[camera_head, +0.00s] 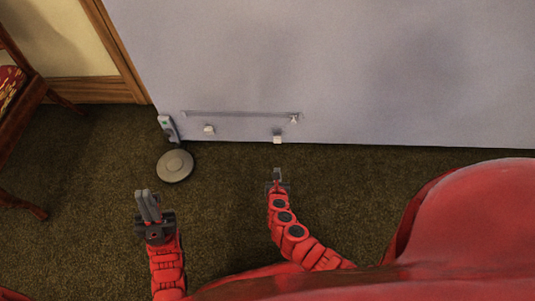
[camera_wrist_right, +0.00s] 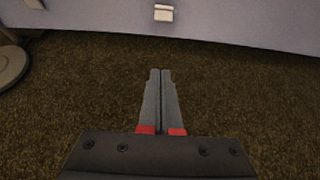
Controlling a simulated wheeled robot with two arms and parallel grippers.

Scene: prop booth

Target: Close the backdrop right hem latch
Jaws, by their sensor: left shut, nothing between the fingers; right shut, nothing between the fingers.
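The pale lavender backdrop (camera_head: 330,70) hangs across the upper part of the head view. A small white latch (camera_head: 277,139) sits at its bottom hem, to the right of a second small white fitting (camera_head: 209,129). The right latch also shows in the right wrist view (camera_wrist_right: 163,13), at the top centre. I cannot tell from its look whether it is open. My right gripper (camera_head: 277,174) is shut and empty, a short way below this latch and apart from it. It also shows in the wrist view (camera_wrist_right: 161,72). My left gripper (camera_head: 147,206) is shut and empty, further left, above the carpet.
A grey round base (camera_head: 174,166) stands on the carpet before the backdrop, with a grey and blue device (camera_head: 168,127) behind it. A thin rod (camera_head: 240,113) runs along the backdrop above the hem. A wooden chair (camera_head: 22,110) stands at far left. Dark carpet between is clear.

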